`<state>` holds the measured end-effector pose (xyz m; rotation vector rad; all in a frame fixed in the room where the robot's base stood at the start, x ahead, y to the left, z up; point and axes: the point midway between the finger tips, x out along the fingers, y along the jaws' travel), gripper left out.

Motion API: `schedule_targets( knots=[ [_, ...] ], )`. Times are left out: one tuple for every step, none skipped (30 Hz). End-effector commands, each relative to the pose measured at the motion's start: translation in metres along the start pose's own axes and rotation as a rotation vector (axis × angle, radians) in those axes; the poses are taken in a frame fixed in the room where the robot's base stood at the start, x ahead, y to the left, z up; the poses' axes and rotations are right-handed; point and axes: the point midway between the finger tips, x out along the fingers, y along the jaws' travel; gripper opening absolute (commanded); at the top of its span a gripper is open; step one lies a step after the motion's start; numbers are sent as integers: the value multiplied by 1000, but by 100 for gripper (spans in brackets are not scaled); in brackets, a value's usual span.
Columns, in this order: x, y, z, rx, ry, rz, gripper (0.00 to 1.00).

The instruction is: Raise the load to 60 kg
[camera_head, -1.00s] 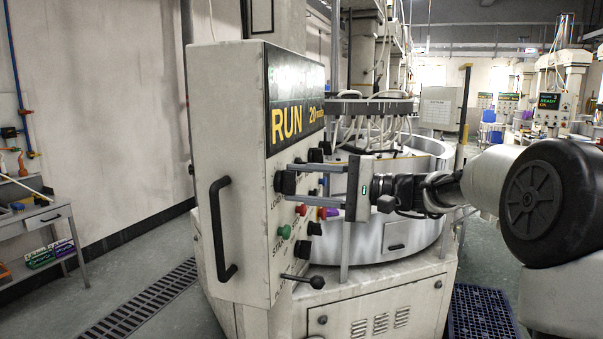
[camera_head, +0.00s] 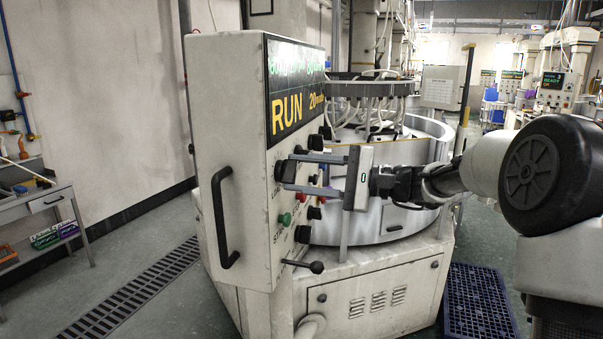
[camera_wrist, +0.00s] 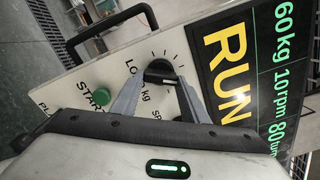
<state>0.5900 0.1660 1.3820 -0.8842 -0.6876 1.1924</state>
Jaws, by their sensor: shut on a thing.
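The LOAD kg knob (camera_wrist: 158,72) is black and sits on the pale sloping control panel, with scale ticks around it. In the wrist view my gripper (camera_wrist: 160,82) has its two fingers on either side of the knob, shut on it. In the head view my gripper (camera_head: 284,171) reaches the panel from the right, and its fingertips partly hide the knob. A light mark shows on the knob. The display (camera_wrist: 245,70) reads RUN, with 60 kg and 10 rpm in green beside it. In the head view the display (camera_head: 295,95) reads RUN and 20 min.
A green START button (camera_wrist: 96,102) sits near the knob. A red button (camera_head: 302,197) and several black knobs are close to my fingers. A lever with a black ball (camera_head: 316,267) sticks out below. A black handle (camera_head: 222,217) is on the cabinet's left side.

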Motion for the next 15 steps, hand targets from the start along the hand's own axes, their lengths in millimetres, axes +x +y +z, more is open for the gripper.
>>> schedule_targets(
  knots=[
    [-1, 0, -1, 1, 2, 0, 18],
    [-1, 0, -1, 1, 2, 0, 18],
    [-1, 0, -1, 1, 2, 0, 18],
    [-1, 0, -1, 0, 2, 0, 18],
    [-1, 0, -1, 0, 2, 0, 46],
    [-1, 0, -1, 0, 2, 0, 52],
    [-1, 0, -1, 0, 2, 0, 57],
    [-1, 0, -1, 0, 2, 0, 59],
    [0, 0, -1, 0, 1, 0, 59],
    [0, 0, -1, 0, 1, 0, 59],
    [0, 0, -1, 0, 1, 0, 59],
    [0, 0, 0, 0, 1, 0, 59],
    [0, 0, 0, 0, 1, 0, 59],
    [0, 0, 0, 0, 1, 0, 59],
    [0, 0, 0, -1, 1, 0, 59]
  ],
)
